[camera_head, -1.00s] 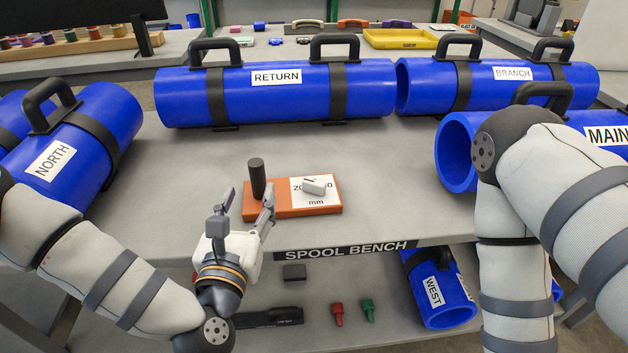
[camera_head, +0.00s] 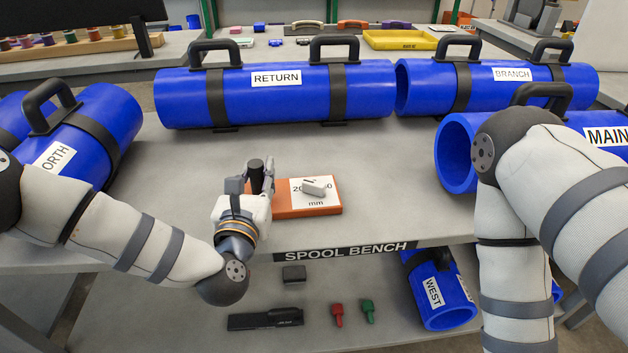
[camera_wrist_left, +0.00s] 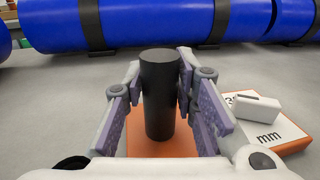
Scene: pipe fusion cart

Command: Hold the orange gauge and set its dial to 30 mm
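The orange gauge (camera_head: 312,211) lies on the grey bench with a white dial face marked 20, a partly covered number and mm. A pale pointer knob (camera_head: 314,187) sits across the face; it also shows in the left wrist view (camera_wrist_left: 254,107). An upright black post (camera_head: 256,174) stands at the gauge's left end. My left gripper (camera_head: 258,182) is around the post, one finger on each side. In the left wrist view, the fingers (camera_wrist_left: 160,92) are spread with the post (camera_wrist_left: 160,100) between them and a gap at the left finger. My right gripper is out of view.
Blue pipes labelled RETURN (camera_head: 300,93), BRANCH (camera_head: 500,84) and NORTH (camera_head: 98,125) lie around the bench. The bench (camera_head: 400,190) is clear right of the gauge. Below its front edge, a lower shelf holds small red and green items (camera_head: 367,310).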

